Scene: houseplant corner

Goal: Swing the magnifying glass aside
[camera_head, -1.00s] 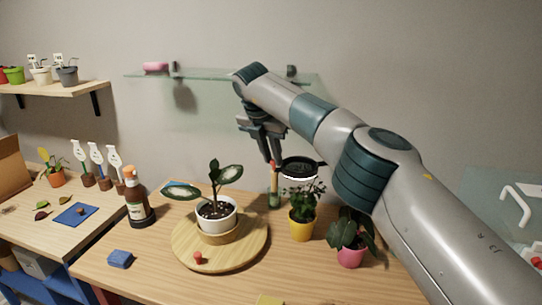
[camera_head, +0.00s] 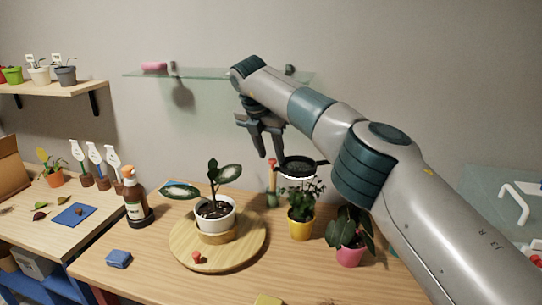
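The magnifying glass (camera_head: 297,167) is a dark round lens head with a bright white rim, above the yellow-potted plant (camera_head: 301,224). A dark piece runs from its right side towards my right arm, which hides what lies beyond. My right gripper (camera_head: 269,155) points down just left of the lens and a little higher in the picture. Its two fingers are apart with nothing between them. I see a gap to the lens, but cannot tell the depth between them. My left gripper is not in view.
A potted plant (camera_head: 214,215) stands on a round wooden board (camera_head: 247,256). A red-topped tube (camera_head: 272,188) stands below the gripper. A pink-potted plant (camera_head: 350,256) is at right. A glass shelf (camera_head: 210,75) runs along the wall. A brown bottle (camera_head: 135,205) stands left.

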